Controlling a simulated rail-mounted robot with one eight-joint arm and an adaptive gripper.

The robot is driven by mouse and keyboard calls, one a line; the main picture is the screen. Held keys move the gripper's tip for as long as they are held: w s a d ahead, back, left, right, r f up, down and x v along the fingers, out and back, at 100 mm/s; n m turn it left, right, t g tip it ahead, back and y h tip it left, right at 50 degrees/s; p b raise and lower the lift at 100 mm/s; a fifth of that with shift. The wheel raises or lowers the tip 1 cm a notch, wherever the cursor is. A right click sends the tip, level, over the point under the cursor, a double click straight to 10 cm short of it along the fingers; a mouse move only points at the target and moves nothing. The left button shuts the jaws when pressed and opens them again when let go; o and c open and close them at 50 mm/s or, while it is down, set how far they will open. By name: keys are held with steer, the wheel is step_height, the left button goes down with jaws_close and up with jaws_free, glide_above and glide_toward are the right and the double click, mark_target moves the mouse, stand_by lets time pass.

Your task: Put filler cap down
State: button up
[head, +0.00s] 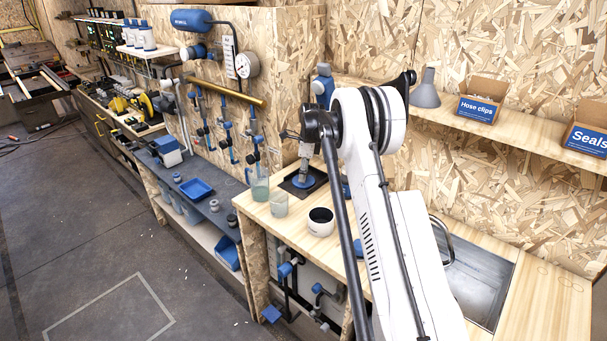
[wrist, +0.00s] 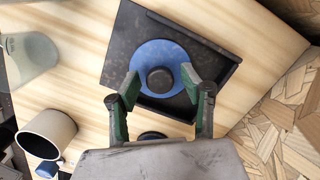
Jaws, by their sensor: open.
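A round blue cap with a dark raised knob (wrist: 160,79), which looks like the filler cap, lies on a black square tray (wrist: 127,40) on the wooden counter. In the head view the blue cap (head: 303,182) shows at the foot of my gripper (head: 304,172), on the black tray (head: 286,187). In the wrist view my gripper (wrist: 160,84) is open, with its green-padded fingers on either side of the knob and a gap to it on both sides. I cannot tell whether the fingertips touch the blue rim.
A metal sink (head: 482,285) lies to the right.

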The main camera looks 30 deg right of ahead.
step_height(320, 180, up, 11)
steer(key=d+b, duration=0.1)
steer(key=s+a+r+n+t+h, duration=0.1)
steer(key=s+a+r+n+t, duration=0.1)
steer(key=s+a+r+n, duration=0.6)
steer(key=s+a+r+n+t, duration=0.1)
steer(key=s+a+r+n, duration=0.3)
steer(key=s+a+r, duration=0.8)
steer(key=s+a+f+n+t, duration=0.1)
steer(key=s+a+f+n, duration=0.1)
steer(key=s, duration=0.7)
steer(key=s+a+f+n+t, duration=0.1)
steer(key=s+f+n, duration=0.3)
steer(key=s, duration=0.6)
steer(key=s+a+f+n+t, duration=0.1)
steer(key=s+a+f+n, duration=0.1)
steer(key=s+f+n, duration=0.2)
steer(key=s+n, duration=0.3)
steer(key=s, duration=0.3)
steer(key=shift+a, duration=0.35)
steer(key=shift+f, duration=0.15)
